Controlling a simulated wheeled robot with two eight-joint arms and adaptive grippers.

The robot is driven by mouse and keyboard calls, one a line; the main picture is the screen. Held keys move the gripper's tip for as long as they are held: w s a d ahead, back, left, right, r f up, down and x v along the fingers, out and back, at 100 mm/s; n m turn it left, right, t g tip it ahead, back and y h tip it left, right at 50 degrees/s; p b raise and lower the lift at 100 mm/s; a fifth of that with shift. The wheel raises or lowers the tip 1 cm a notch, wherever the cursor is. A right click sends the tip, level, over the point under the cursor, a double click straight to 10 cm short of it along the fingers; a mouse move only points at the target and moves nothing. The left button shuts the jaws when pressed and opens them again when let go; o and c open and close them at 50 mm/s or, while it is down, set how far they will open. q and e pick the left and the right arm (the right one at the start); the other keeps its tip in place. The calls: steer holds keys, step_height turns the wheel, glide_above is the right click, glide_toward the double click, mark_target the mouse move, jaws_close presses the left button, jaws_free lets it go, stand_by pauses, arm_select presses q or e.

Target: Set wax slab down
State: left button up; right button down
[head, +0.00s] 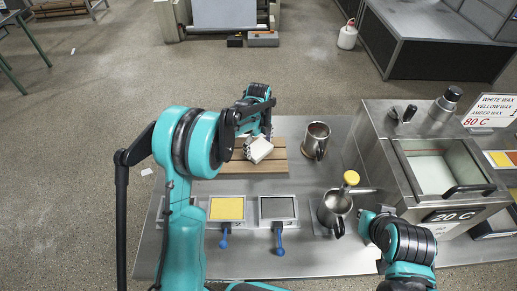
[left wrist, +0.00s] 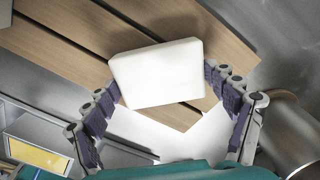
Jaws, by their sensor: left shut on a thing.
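The wax slab (head: 258,149) is a white block held tilted in my left gripper (head: 256,136) above the slatted wooden board (head: 278,162). In the left wrist view, the slab (left wrist: 155,72) sits between the purple-padded fingers of my left gripper (left wrist: 168,98), with wooden slats (left wrist: 62,62) behind it. Whether the slab touches the wood cannot be told. My right arm shows at the lower right in the head view, but no right gripper fingers can be made out.
Metal mugs stand behind (head: 316,140) and in front (head: 332,212), right of the board. A yellow-filled tray (head: 227,209) and a dark tray (head: 278,209) lie in front of it. A steel tank (head: 440,165) fills the right side. The table (head: 335,262) is bare at the front.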

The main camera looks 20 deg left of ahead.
arm_select(q)
steer(key=shift+f, duration=0.25)
steer(key=o, duration=1.2)
steer(key=shift+f, duration=0.1)
steer(key=shift+c, duration=0.2)
